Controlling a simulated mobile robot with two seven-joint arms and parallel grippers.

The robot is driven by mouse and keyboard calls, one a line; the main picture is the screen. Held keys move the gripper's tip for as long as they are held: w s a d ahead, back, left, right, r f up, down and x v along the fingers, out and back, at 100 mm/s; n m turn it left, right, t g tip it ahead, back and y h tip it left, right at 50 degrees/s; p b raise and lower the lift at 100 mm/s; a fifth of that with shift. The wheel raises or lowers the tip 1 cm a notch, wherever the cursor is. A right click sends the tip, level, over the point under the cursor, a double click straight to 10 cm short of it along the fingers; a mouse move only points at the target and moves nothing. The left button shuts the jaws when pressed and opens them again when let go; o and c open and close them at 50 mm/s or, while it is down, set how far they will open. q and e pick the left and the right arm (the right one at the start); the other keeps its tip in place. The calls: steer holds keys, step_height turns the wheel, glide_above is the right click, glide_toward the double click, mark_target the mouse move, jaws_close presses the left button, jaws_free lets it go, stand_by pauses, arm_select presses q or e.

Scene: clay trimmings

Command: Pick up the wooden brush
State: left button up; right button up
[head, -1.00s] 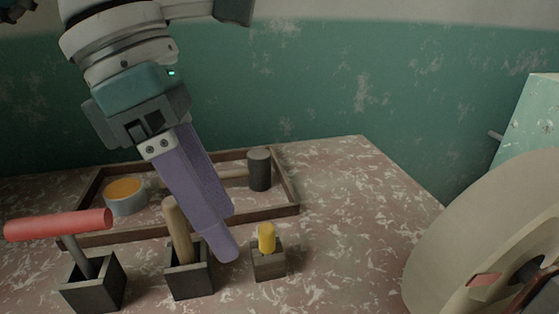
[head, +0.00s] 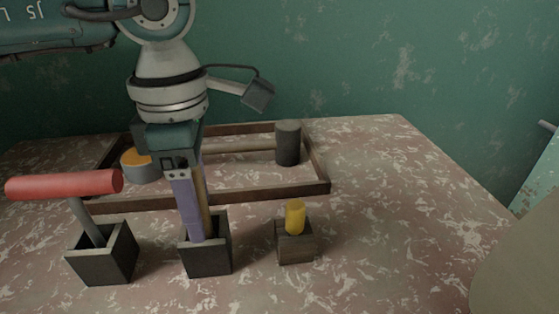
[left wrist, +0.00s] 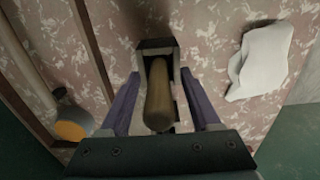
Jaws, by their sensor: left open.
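The wooden brush shows as a rounded wooden handle (head: 206,196) standing up from the middle dark square holder (head: 208,262). Its lower end is hidden inside the holder. My left gripper (head: 198,236) points down at this holder, its purple fingers overlapping the handle in the head view. In the left wrist view the handle (left wrist: 159,104) lies between the two spread fingers, with a gap visible on each side. The left gripper is open. My right gripper is not in view.
A yellow peg (head: 295,216) stands in a wooden block (head: 296,250) on the right. Behind is a wooden-rimmed tray (head: 262,195) with a dark cylinder (head: 288,146) and an orange-topped grey piece (head: 138,172).

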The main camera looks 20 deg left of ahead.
arm_select(q)
steer(key=shift+f, duration=0.2)
jaws_close()
stand_by(0.4)
